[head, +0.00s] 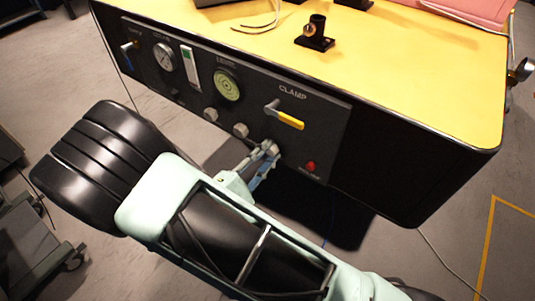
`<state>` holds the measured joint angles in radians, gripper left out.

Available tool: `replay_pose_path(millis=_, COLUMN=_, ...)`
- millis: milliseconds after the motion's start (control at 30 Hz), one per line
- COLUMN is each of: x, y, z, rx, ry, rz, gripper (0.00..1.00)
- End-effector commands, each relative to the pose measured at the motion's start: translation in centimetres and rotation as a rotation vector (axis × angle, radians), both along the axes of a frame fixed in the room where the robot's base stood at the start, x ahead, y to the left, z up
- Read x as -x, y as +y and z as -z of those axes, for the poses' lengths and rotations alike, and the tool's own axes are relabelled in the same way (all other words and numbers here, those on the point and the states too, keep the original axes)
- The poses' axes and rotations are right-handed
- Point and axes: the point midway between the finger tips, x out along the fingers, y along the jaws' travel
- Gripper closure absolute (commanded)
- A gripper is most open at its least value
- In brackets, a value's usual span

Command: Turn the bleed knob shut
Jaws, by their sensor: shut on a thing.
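The black control panel is on the front of a yellow-topped cabinet. Three pale round knobs sit in a slanting row low on it: one at left (210,114), one in the middle (240,130) and one at right (270,147). My gripper (267,154) is shut on the right knob, its fingers reaching up to the panel from below. The fingers partly cover this knob. Any label by the knobs is too small to read, so I cannot tell from lettering which is the bleed knob, nor how far it is turned.
A yellow-handled clamp lever (286,117) is just above the held knob, and a red button (311,166) is to its right. Two round gauges, at left (163,57) and centre (227,85), are higher up. A black bracket (315,35) stands on the yellow top (420,80).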

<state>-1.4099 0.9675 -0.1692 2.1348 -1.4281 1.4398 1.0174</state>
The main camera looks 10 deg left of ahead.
Motion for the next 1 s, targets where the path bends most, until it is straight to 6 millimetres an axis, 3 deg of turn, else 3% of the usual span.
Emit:
replay_pose_path(millis=367, x=0.1, y=0.0, z=0.1, rx=-0.003, ry=0.002, rz=-0.001, gripper=1.0)
replay_pose_path(millis=400, x=0.1, y=0.0, z=0.1, rx=-0.003, ry=0.002, rz=-0.001, gripper=0.73)
replay_pose_path(millis=533, x=0.0, y=0.0, z=0.1, rx=-0.002, ry=0.001, rz=-0.001, gripper=0.6)
replay_pose_path(millis=833, x=0.2, y=0.1, z=0.0, rx=-0.002, ry=0.0, rz=-0.002, gripper=0.6)
replay_pose_path(millis=1000, x=2.0, y=0.9, z=0.0, rx=-0.002, ry=0.0, rz=-0.004, gripper=0.6)
